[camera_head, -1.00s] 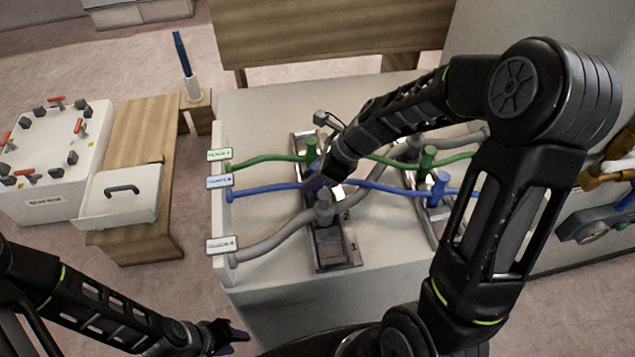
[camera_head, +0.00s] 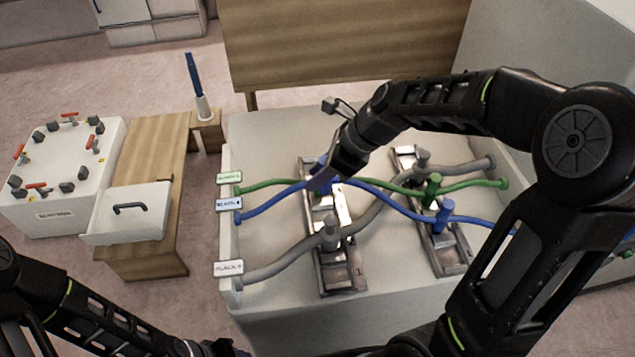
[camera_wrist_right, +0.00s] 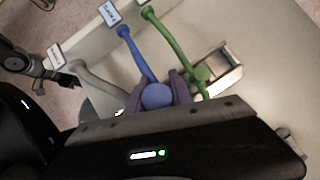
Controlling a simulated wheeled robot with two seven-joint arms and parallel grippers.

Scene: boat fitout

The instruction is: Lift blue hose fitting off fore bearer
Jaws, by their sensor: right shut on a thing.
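My right gripper (camera_head: 322,180) is over the far half of the left metal bearer (camera_head: 344,270). In the right wrist view its purple fingers (camera_wrist_right: 158,92) are shut on a blue hose fitting (camera_wrist_right: 157,97), whose round top shows between them. The head view hides that fitting behind the gripper. The blue hose (camera_head: 270,204) rises from its labelled end to the gripper, then slopes down to a second blue fitting (camera_head: 445,213) on the right bearer (camera_head: 448,258). The hose looks raised at the gripper. My left gripper (camera_head: 225,347) is at the bottom edge, its jaws unclear.
The green hose (camera_head: 265,184) runs close beside the held fitting; its fitting (camera_wrist_right: 201,75) shows in the wrist view. The grey hose (camera_head: 280,262) with its fitting (camera_head: 330,234) lies nearer me. A white bin (camera_head: 125,220) and white box (camera_head: 60,190) stand left.

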